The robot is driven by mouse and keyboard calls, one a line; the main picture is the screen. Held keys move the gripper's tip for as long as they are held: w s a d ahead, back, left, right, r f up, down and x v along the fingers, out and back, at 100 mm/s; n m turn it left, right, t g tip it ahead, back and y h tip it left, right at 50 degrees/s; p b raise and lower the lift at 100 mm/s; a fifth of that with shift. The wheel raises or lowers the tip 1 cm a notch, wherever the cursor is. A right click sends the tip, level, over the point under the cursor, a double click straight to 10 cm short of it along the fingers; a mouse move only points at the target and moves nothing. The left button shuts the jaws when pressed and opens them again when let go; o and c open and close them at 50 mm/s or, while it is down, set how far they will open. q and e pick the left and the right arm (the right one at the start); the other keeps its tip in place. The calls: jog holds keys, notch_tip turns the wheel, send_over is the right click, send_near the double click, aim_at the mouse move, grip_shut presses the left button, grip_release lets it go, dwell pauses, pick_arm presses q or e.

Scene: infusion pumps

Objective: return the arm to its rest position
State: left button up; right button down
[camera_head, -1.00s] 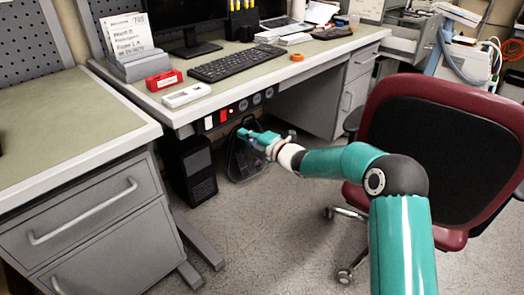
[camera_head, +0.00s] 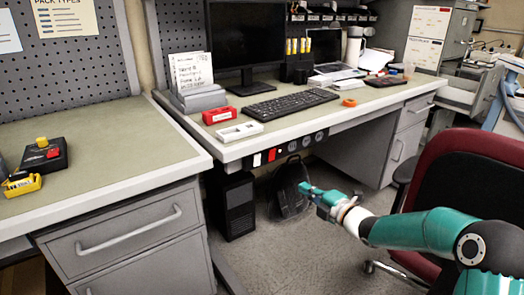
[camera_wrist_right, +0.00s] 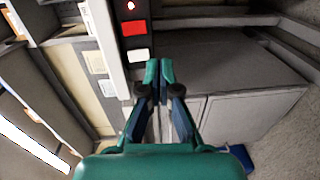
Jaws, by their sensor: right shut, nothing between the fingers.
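My right gripper (camera_head: 310,191) is in front of the desk, at about the height of its front edge, over the open floor. Its teal arm comes in from the lower right. In the right wrist view the right gripper's fingertips (camera_wrist_right: 158,72) are together, with nothing between them. A switch panel (camera_wrist_right: 136,28) on the desk front shows beyond the fingertips. My left gripper is not in any view.
The desk (camera_head: 371,103) holds a keyboard (camera_head: 290,104), a monitor and a red block (camera_head: 219,115). A red and black chair (camera_head: 477,181) stands at the right, behind my arm. A left bench (camera_head: 114,153) carries a black device (camera_head: 45,155). A black computer tower (camera_head: 238,207) stands under the desk.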

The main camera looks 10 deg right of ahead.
jog(key=s+a+f+m+g, duration=0.2)
jog(key=s+a+f, duration=0.2)
jog(key=f, duration=0.4)
jog(key=s+a+f+m+g, duration=0.25)
jog(key=a+f, duration=0.25)
jog(key=f, duration=0.3)
jog(key=s+a+f+m+g, duration=0.2)
jog(key=s+a+f+m, duration=0.15)
jog(key=f, duration=0.35)
jog(key=s+a+f+m+g+h, duration=0.1)
jog(key=s+a+f+m+g, duration=0.15)
jog(key=s+f, duration=0.4)
jog(key=s+a+f+m+g+h, duration=0.15)
jog(key=s+f+m, duration=0.25)
jog(key=s, duration=0.5)
jog(key=s+f+m+g, duration=0.2)
jog(key=s+m+g, duration=0.3)
jog(key=s+m, duration=0.55)
notch_tip(320, 180, up, 23)
jog(key=s+p, duration=0.1)
jog(key=p, duration=2.1)
jog(key=shift+s+d+n+p, duration=0.25)
jog(key=shift+s+n+p, duration=0.05)
jog(key=shift+s+p, duration=0.05)
jog(key=shift+f, duration=0.2)
